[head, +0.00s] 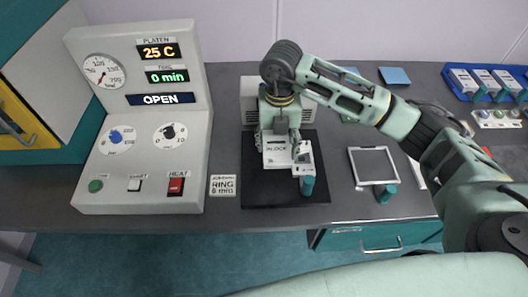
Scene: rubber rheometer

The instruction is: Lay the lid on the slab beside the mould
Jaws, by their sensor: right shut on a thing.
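My right gripper (280,145) reaches down from above over the black slab (268,195) in the middle of the table. It is shut on a pale, labelled block (276,160), which I take to be the lid. Another pale piece with a teal handle (307,186) shows just right of and below it, probably the mould; the two overlap in the picture. I cannot tell whether the held piece touches the slab or the mould. The gripper hides part of both. My left gripper is not in view.
A control console (145,130) reading 25 C, 0 min and OPEN stands left of the slab. A square framed plate (372,164) with a teal handle lies to the right. A blue tray (455,78) is at the far right.

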